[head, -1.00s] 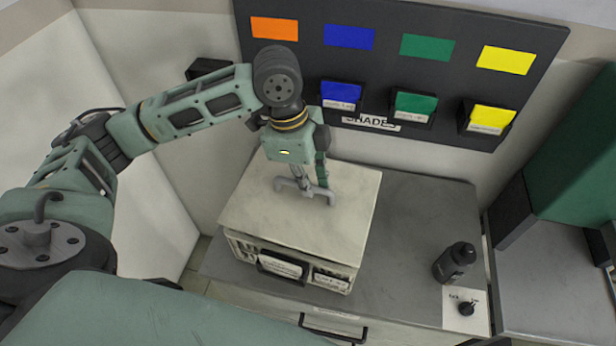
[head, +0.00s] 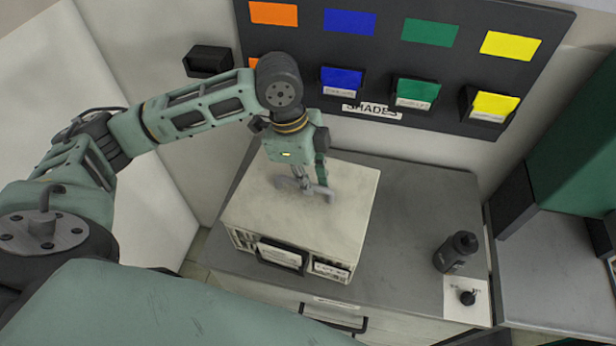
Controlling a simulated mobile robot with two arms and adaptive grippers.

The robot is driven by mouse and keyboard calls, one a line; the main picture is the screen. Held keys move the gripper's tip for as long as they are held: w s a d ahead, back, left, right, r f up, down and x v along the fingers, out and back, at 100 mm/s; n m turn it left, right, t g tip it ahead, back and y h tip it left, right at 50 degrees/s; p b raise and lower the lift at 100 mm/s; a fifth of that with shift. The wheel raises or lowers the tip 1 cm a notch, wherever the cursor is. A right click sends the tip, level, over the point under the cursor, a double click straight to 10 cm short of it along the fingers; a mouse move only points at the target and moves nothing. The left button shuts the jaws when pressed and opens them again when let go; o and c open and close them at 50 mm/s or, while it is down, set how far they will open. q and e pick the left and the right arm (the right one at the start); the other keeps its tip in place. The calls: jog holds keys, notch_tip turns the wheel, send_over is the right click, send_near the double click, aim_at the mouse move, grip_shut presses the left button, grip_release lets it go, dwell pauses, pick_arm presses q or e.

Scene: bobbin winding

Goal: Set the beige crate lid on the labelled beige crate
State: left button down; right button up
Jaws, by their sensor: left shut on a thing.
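The beige crate lid (head: 336,225) is a flat square panel with a grey bar handle on top. It lies level over the labelled beige crate (head: 243,240), and its edges line up closely with the crate's walls. I see no clear gap at the front, but cannot tell whether it is fully seated. The crate stands on the grey counter, with a black-framed label and a smaller label on its front. My left gripper (head: 306,186) points down from above and is shut on the lid's handle. My right gripper is not in view.
A dark board (head: 440,60) with coloured cards and bins stands behind. The counter (head: 405,215) is clear between crate and bottle.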

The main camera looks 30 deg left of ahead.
pick_arm(q)
jog(key=c, duration=1.7)
grip_release()
jog(key=shift+r, duration=0.1)
jog(key=r, duration=0.4)
jog(key=a+r, duration=0.1)
jog(key=r, duration=0.2)
jog(key=a+r, duration=0.1)
jog(key=r, duration=0.3)
jog(key=shift+s+a+r, duration=0.2)
jog(key=shift+r, duration=0.1)
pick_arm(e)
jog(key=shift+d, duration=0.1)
